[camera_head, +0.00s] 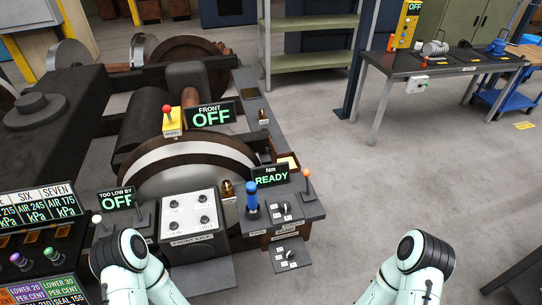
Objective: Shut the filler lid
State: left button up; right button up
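I cannot pick out the filler lid for certain. A small box with a pale opening and an orange-brown edge (289,162) sits behind the "Nm READY" display (270,176); whether it is the filler, and how its lid stands, is too small to tell. A brass fitting (227,188) stands above the white front axle panel (188,214), and another brass piece (263,116) is on the dark side plate. Only pale rounded links of my two arms show at the bottom edge. Neither gripper is in view.
A blue-handled tool (251,197) and an orange-tipped lever (307,182) stand on the console. A yellow box with a red knob (170,120) is by the "FRONT OFF" display (211,115). A workbench (440,70) stands back right. The grey floor between is clear.

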aim_at(272, 151)
jog(key=i+l+z, duration=0.6)
jog(key=i, duration=0.2)
jog(key=i+l+z, duration=0.1)
jog(key=i+z, duration=0.25)
jog(key=i+l+u, duration=0.1)
jog(key=i, duration=0.4)
jog(key=i+l+u, duration=0.1)
jog(key=i, duration=0.4)
jog(key=i+l+u, duration=0.15)
jog(key=i+l, duration=0.15)
jog(key=i, duration=0.2)
jog(key=i+l+u, duration=0.15)
jog(key=u, duration=0.3)
jog(key=i+l+u, duration=0.2)
jog(key=u, duration=0.2)
jog(key=i+l+u, duration=0.25)
jog(key=u, duration=0.2)
